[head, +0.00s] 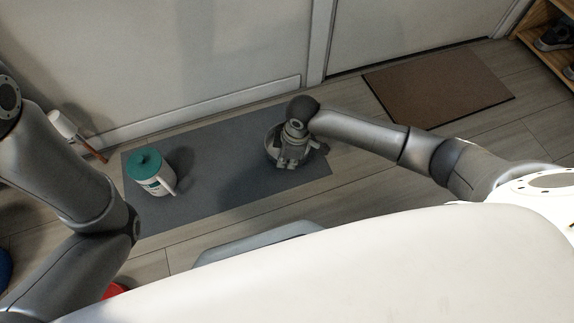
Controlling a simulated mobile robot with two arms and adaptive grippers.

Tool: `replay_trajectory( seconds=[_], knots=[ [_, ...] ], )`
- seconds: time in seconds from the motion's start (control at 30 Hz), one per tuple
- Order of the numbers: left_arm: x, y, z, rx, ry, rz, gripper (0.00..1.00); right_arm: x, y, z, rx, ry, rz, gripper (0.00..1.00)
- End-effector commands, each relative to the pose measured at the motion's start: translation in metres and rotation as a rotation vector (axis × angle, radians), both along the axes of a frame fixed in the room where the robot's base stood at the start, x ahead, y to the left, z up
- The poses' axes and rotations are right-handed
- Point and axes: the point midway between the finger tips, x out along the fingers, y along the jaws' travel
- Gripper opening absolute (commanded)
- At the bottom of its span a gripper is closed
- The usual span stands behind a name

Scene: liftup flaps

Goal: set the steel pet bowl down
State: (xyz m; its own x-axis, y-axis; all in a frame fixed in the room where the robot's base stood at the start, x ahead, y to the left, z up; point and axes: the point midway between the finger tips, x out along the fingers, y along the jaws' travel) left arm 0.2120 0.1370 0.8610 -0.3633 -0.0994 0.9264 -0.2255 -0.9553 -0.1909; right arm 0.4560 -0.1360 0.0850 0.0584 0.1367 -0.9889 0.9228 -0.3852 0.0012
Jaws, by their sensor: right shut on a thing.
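The steel pet bowl (271,143) is at the right part of the grey mat (218,197), mostly hidden under my right gripper. My right gripper (289,164) points down over the bowl and is shut on it. I cannot tell whether the bowl touches the mat or is held just above it. My left arm comes in at the left, but its gripper is out of view.
A white container with a teal lid and a handle (150,172) stands on the left part of the mat. A brown doormat (437,88) lies by the door. A shoe shelf (545,62) is at the top right. The mat's middle is clear.

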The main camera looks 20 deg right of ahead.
Motion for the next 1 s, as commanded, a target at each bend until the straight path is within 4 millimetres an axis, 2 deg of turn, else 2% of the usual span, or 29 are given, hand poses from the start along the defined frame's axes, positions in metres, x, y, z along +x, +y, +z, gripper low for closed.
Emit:
replay_trajectory(
  seconds=[0.17, 0.33, 0.77, 0.8, 0.9, 0.93, 1.0],
  knots=[
    [0.000, 0.000, -0.016, 0.000, -0.001, 0.000, 0.27, 0.009, -0.002, -0.014, 0.000, -0.002, 0.000, 0.00],
    [0.000, 0.000, -0.033, 0.000, -0.001, 0.000, 0.27, 0.008, -0.002, -0.038, 0.000, -0.002, 0.001, 0.00],
    [0.000, 0.000, -0.031, 0.000, 0.000, -0.001, 0.27, 0.007, -0.001, -0.041, 0.000, -0.001, 0.000, 0.00],
    [0.000, 0.000, -0.032, 0.000, 0.000, -0.001, 0.27, 0.007, -0.002, -0.041, 0.000, -0.001, 0.000, 0.10],
    [0.000, 0.000, -0.032, 0.000, 0.000, -0.001, 0.27, 0.007, -0.002, -0.041, 0.000, -0.001, 0.001, 0.23],
    [0.000, 0.000, -0.032, 0.000, 0.000, -0.001, 0.27, 0.007, -0.002, -0.041, 0.000, -0.001, 0.001, 0.27],
    [0.000, 0.000, -0.032, 0.000, 0.000, -0.001, 0.27, 0.007, -0.002, -0.041, 0.000, -0.001, 0.001, 0.27]
  ],
)
